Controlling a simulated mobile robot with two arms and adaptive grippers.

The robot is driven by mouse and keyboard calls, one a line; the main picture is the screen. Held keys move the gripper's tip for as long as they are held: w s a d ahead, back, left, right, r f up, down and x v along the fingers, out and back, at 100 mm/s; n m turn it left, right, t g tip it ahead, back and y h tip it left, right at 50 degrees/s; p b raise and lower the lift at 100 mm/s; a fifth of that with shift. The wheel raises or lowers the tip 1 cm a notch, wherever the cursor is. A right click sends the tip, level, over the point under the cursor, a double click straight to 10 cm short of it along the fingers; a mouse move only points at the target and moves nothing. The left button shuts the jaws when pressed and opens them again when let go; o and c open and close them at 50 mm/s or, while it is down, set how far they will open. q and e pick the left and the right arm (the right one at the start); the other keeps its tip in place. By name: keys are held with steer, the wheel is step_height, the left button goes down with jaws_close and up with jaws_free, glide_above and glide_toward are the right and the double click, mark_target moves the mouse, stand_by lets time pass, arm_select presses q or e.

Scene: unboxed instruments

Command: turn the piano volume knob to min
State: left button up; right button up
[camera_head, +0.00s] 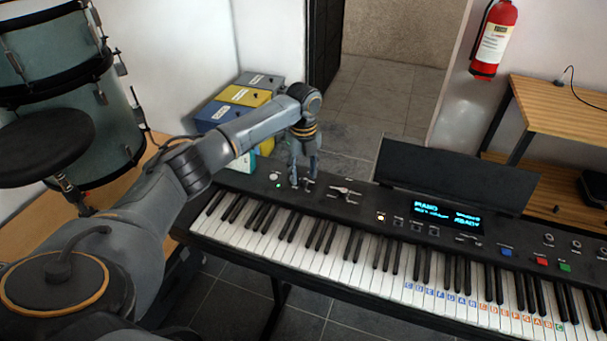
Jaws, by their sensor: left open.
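The piano (350,245) is a black digital keyboard running from the centre left to the lower right, with a lit blue display (446,217). My left arm comes in from the left, and my left gripper (302,184) points down over the left part of the control panel. It is open, with its fingertips at or just above small controls there. My right gripper is not in view.
A music stand (450,180) rises behind the display. Stacked blue, yellow and grey boxes (240,98) stand behind my left arm. A wooden table (560,105) and fire extinguisher (494,40) are at the right.

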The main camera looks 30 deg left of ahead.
arm_select(q)
steer(key=shift+f, duration=0.85)
jaws_close()
steer(key=shift+r, duration=0.1)
